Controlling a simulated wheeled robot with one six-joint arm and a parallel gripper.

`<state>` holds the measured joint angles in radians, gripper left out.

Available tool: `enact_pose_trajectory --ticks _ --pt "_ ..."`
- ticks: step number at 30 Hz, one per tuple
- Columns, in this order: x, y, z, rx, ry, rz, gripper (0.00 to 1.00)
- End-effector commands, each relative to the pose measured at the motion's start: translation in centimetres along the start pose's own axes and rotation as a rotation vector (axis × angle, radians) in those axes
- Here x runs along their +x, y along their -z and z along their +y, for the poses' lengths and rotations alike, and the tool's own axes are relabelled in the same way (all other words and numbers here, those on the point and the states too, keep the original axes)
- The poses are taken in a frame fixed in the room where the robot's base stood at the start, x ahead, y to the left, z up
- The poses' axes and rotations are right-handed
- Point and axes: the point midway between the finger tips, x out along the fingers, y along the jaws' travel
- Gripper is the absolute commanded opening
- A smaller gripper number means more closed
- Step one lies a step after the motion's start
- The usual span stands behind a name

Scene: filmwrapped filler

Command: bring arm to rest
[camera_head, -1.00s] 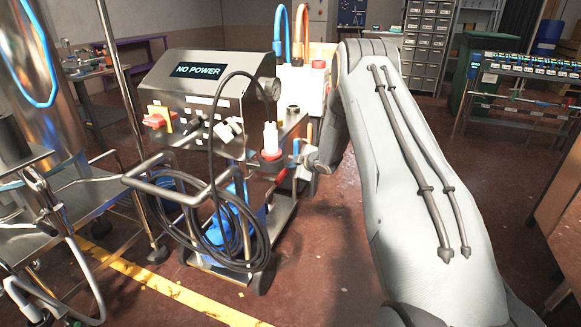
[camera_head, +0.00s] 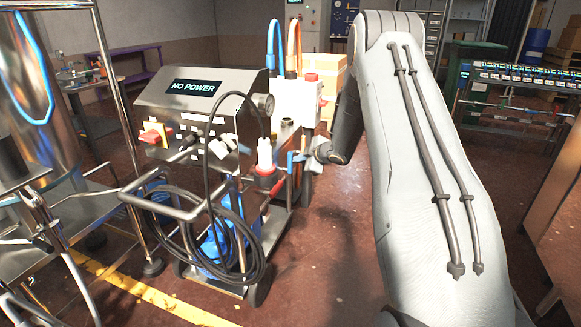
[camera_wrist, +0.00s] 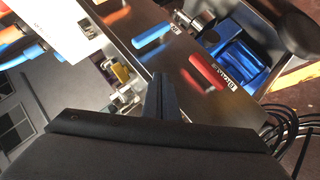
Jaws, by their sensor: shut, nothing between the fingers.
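My gripper (camera_head: 298,158) is shut and empty. It reaches in from the right, close to the handle side of a wheeled machine cart (camera_head: 190,105) whose display reads "NO POWER". In the wrist view the closed fingers (camera_wrist: 160,97) stand in front of a metal panel (camera_wrist: 185,60) with a blue handle (camera_wrist: 152,38) and a red handle (camera_wrist: 202,73). I cannot tell whether the fingertips touch anything. My arm link fills the right middle of the head view and hides part of the floor and shelving.
A coiled black cable (camera_head: 215,235) hangs on the cart's front. A steel vessel on a frame (camera_head: 30,80) is at left. A workbench (camera_head: 520,95) stands at right. Floor right of the cart is open.

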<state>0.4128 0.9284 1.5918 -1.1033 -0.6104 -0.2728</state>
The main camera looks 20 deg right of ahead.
Motion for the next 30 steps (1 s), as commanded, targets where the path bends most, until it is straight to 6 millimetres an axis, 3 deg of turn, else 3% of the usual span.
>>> enact_pose_trajectory --ticks 6,23,26,30 --pt "-1.3 -0.2 0.8 -0.001 0.000 0.000 0.00" --pt "-1.6 0.0 0.9 0.006 -0.001 -0.006 0.00" --pt "-2.7 1.1 1.2 0.042 -0.004 -0.043 0.00" --pt "-6.6 4.1 1.1 0.164 -0.002 -0.164 0.00"
